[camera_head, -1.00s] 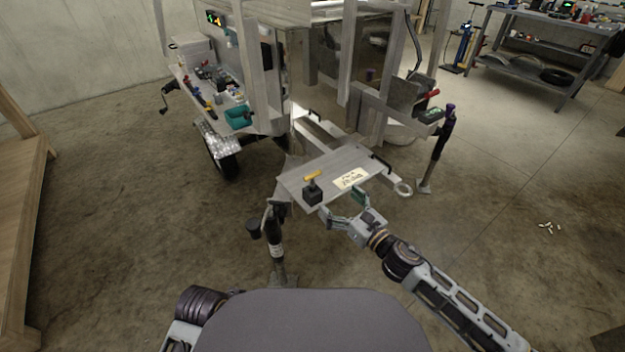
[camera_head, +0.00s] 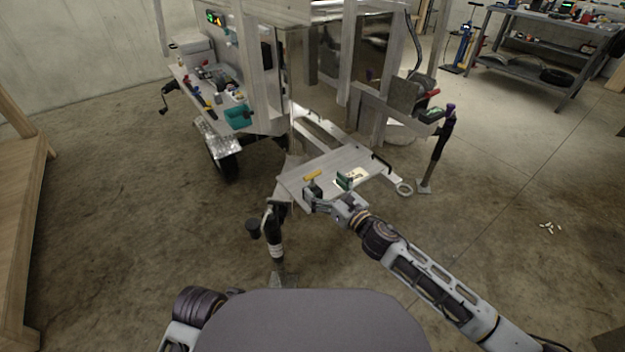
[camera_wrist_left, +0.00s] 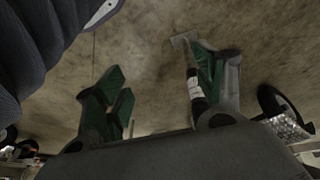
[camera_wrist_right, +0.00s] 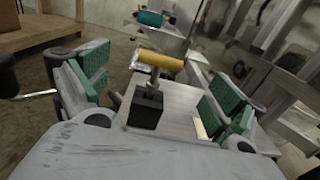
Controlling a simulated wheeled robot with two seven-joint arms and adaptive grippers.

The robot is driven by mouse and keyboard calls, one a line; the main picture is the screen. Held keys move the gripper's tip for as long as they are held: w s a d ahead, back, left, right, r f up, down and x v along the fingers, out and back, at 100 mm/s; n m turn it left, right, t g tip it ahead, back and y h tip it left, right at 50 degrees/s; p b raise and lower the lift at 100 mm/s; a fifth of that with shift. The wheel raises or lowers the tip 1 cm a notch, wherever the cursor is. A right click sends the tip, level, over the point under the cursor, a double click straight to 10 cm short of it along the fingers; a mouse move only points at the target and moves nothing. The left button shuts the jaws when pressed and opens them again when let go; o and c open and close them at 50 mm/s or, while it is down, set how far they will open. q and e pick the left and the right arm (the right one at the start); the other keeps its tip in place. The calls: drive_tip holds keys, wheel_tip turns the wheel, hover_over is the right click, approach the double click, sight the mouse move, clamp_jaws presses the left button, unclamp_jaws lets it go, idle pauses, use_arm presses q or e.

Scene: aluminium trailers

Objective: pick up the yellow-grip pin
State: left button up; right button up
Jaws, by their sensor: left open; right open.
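The yellow-grip pin (camera_head: 313,175) stands upright in a dark block on the trailer's front plate (camera_head: 335,167). In the right wrist view the yellow grip (camera_wrist_right: 160,65) lies crosswise on top of a metal shank, above the black block (camera_wrist_right: 146,106). My right gripper (camera_head: 329,184) is open at the plate's front edge. In the right wrist view its green-padded fingers (camera_wrist_right: 155,97) stand either side of the pin and block, with gaps on both sides. My left gripper (camera_wrist_left: 158,95) is open and empty in the left wrist view, over bare floor; the head view does not show it.
A jack stand (camera_head: 274,232) is at the plate's left corner and a purple-topped jack (camera_head: 440,148) at its right. A paper label (camera_head: 357,174) lies on the plate, partly behind my right gripper. A wooden bench (camera_head: 22,190) is far left; the floor at right is mostly clear.

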sight(314, 177)
use_arm(q)
drive_tip(key=shift+s+r, duration=0.1)
drive_tip(key=shift+r, duration=0.1)
use_arm(e)
drive_tip(key=shift+w+a, duration=0.25)
drive_tip(key=shift+w, duration=0.05)
use_arm(q)
drive_tip(key=shift+f, duration=0.1)
use_arm(e)
drive_tip(key=shift+w, duration=0.1)
drive_tip(key=shift+w+a, duration=0.15)
drive_tip(key=shift+w, duration=0.05)
drive_tip(key=shift+b+x, duration=0.35)
drive_tip(key=shift+x, duration=0.55)
drive_tip(key=shift+w+a+r, duration=0.1)
drive_tip(key=shift+w+a, duration=0.25)
drive_tip(key=shift+w, duration=0.1)
drive_tip(key=shift+w+a, duration=0.35)
drive_tip(key=shift+w, duration=0.1)
drive_tip(key=shift+w+a+b, duration=0.1)
drive_tip(key=shift+w+b, duration=0.05)
drive_tip(key=shift+b, duration=0.15)
use_arm(q)
drive_tip(key=shift+d+x, duration=0.2)
drive_tip(key=shift+x, duration=1)
drive_tip(key=shift+t, duration=0.3)
